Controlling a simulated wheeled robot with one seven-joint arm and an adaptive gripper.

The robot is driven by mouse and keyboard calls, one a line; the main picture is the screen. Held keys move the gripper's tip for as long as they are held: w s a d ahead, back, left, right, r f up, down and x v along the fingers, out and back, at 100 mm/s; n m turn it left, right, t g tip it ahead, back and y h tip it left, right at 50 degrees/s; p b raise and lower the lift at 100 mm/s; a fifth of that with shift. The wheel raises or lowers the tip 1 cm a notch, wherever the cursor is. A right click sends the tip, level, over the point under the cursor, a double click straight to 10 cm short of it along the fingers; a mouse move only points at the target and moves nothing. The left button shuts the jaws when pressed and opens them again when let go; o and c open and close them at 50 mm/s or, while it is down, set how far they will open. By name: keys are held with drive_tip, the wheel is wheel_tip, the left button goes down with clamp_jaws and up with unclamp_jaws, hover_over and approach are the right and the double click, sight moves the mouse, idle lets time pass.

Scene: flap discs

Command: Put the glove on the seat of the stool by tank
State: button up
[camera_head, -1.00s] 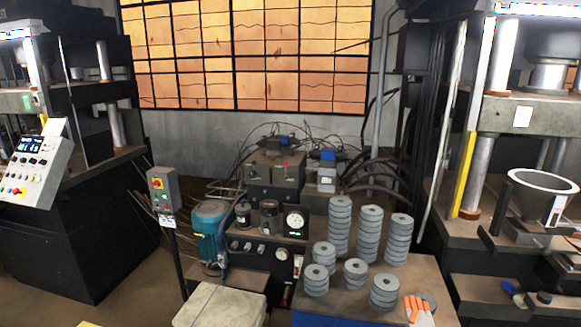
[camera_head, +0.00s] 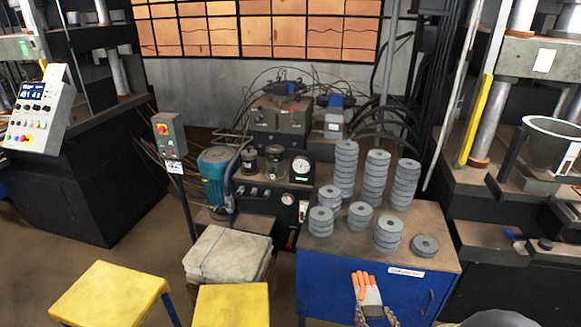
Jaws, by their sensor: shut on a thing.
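The glove (camera_head: 368,290), with orange fingertips and a pale back, is held upright in front of the blue cabinet, fingers up. My gripper (camera_head: 374,317) shows only partly at the bottom edge, shut on the lower part of the glove. Two yellow stool seats show at the lower left: one stool (camera_head: 110,292) further left, the other stool (camera_head: 232,306) nearer the middle, cut by the bottom edge. Both seats look bare. The glove is to the right of both. Which stool belongs to the tank is not clear from this view.
The blue cabinet (camera_head: 345,285) carries several stacks of grey flap discs (camera_head: 375,178) and a lone disc (camera_head: 424,246). A pale wrapped bundle (camera_head: 228,254) stands behind the stools, below a hydraulic unit with a teal motor (camera_head: 215,180). A control post (camera_head: 170,140) stands to its left.

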wheel_tip(320, 180, down, 6)
drive_tip(key=b, duration=0.5)
drive_tip(key=shift+f+b, duration=0.25)
drive_tip(key=shift+b, duration=0.05)
drive_tip(key=shift+s, duration=0.1)
